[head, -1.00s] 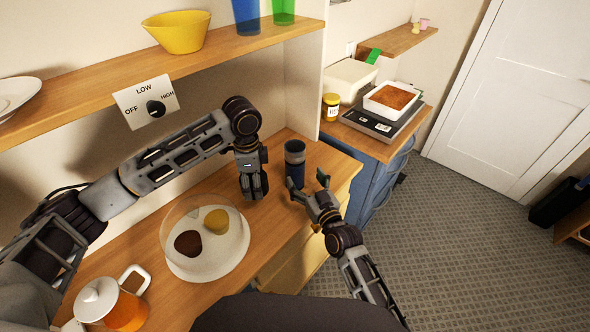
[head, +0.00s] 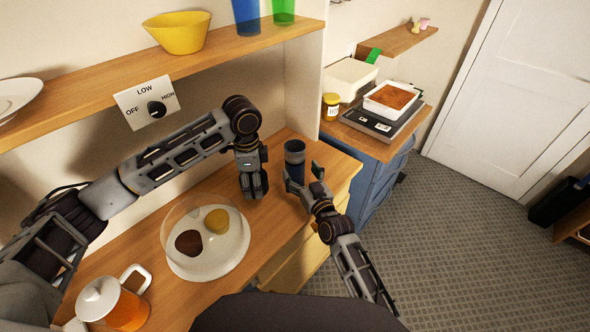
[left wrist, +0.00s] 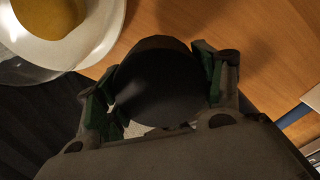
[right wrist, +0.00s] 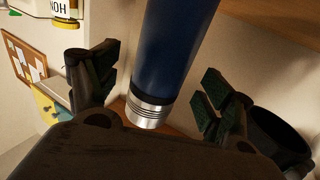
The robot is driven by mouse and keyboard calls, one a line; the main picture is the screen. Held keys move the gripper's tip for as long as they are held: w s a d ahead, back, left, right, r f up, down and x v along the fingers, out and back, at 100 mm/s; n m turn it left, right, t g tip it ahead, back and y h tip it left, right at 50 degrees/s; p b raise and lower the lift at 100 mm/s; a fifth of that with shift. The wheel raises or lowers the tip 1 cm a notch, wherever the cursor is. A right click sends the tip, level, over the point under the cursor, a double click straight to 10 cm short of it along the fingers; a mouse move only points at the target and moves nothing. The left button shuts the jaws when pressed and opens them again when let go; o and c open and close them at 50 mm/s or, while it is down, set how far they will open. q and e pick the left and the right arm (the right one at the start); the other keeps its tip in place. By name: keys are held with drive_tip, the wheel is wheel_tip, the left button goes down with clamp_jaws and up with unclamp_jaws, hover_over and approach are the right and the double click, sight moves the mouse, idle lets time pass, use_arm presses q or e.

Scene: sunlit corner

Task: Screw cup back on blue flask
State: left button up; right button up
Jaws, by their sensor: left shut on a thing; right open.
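The blue flask (head: 294,168) stands upright on the wooden counter. In the right wrist view, which is upside down, its blue body (right wrist: 172,50) ends in a ridged steel neck (right wrist: 147,112). My right gripper (head: 304,177) is open in front of the flask, with its fingers spread to either side; I cannot tell whether they touch it. My left gripper (head: 255,193) is left of the flask, shut on the dark cup (left wrist: 155,85). The cup also shows at the right of the right wrist view (right wrist: 280,132), apart from the flask. In the head view the gripper hides it.
A white plate (head: 238,258) under a clear dome holds two round items left of my grippers. A teapot (head: 125,310) stands front left. A shelf (head: 95,90) runs above the counter. A scale with a dish (head: 385,122) and a jar (head: 330,106) are back right.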

sight(299, 170)
drive_tip(key=shift+x, duration=2.15)
drive_tip(key=c, duration=1.4)
